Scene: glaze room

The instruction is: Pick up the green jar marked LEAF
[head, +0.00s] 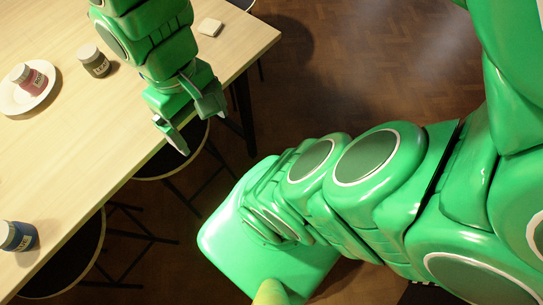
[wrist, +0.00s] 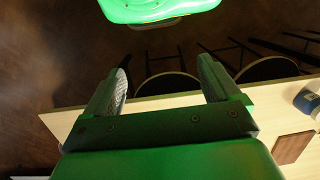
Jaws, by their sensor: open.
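A dark olive-green jar (head: 94,61) with a grey lid and a small pale label stands upright on the table (head: 95,130), right of a plate in the head view. Its label is too small to read for certain. My gripper (head: 196,132) is open and empty by the table's right edge, to the right of and below this jar in the picture. In the wrist view my gripper (wrist: 163,75) shows both fingers wide apart with nothing between them. The olive jar is not seen in the wrist view.
A pink-red jar (head: 33,81) stands on a white plate (head: 12,101). A blue jar (head: 18,236) stands at the lower left. A small pale tile (head: 209,27) lies near the far corner. The wrist view shows a brown square (wrist: 292,147). Stools (head: 80,258) stand along the table edge.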

